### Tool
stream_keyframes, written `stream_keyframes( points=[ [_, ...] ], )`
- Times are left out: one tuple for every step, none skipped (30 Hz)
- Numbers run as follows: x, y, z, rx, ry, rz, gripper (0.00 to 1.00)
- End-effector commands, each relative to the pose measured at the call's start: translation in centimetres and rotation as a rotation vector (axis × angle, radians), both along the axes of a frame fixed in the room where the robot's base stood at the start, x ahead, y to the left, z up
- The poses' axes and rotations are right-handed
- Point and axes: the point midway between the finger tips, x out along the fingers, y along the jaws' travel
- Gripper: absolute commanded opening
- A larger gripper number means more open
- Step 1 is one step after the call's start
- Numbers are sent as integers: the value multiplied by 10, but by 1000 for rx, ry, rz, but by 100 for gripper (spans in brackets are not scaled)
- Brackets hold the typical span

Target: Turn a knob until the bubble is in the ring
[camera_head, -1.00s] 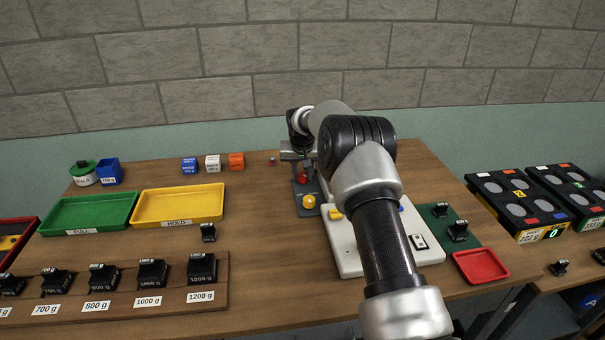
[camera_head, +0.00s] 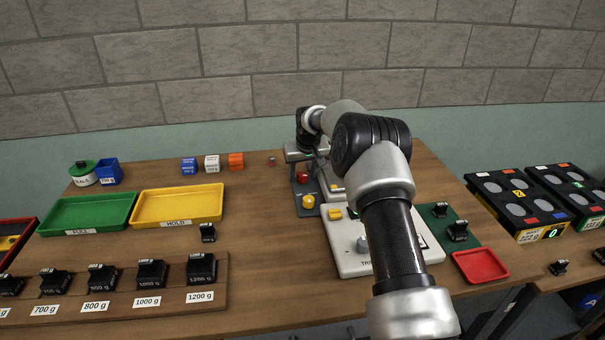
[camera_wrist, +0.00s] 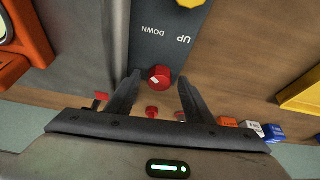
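A red knob (camera_head: 302,177) stands on a grey-blue panel (camera_head: 309,211) near the back of the table. In the wrist view the red knob (camera_wrist: 160,77) appears between my fingertips, with a gap on each side. My gripper (camera_wrist: 158,78) is open and empty. In the head view my gripper (camera_head: 299,156) is above the back of the panel. A yellow knob (camera_head: 308,201) is on the panel's front part; "UP" and "DOWN" are printed beside it. A grey knob (camera_head: 362,245) is on the white scale (camera_head: 349,263), near a partly hidden "TRIM" label. I cannot make out a bubble or ring.
My arm covers much of the white scale. A red tray (camera_head: 480,266) and green mat (camera_head: 437,227) lie to its right. Yellow (camera_head: 178,220) and green (camera_head: 62,229) trays, and a rack of black weights (camera_head: 222,296), are at left.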

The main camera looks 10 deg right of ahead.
Motion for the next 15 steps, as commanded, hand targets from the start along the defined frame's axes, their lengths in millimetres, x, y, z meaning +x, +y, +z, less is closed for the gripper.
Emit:
stream_keyframes(
  points=[
    [0, 0, 0, 0, 0, 0, 47],
    [0, 0, 0, 0, 0, 0, 47],
    [0, 0, 0, 0, 0, 0, 47],
    [0, 0, 0, 0, 0, -1, 47],
    [0, 0, 1, 0, -1, -1, 47],
    [0, 0, 2, 0, -1, -1, 47],
    [-1, 0, 3, 0, -1, -1, 47],
    [-1, 0, 5, 0, -1, -1, 47],
    [-2, -1, 9, 1, -2, -1, 47],
    [-4, -1, 13, 0, -4, -1, 47],
    [-5, -1, 17, 0, -3, -1, 47],
    [-8, -1, 24, 0, -4, -1, 47],
    [-10, -1, 30, 0, -4, -1, 47],
    [-13, -2, 36, 0, -5, -1, 47],
    [-16, -2, 45, -1, -5, -2, 47]
  ],
)
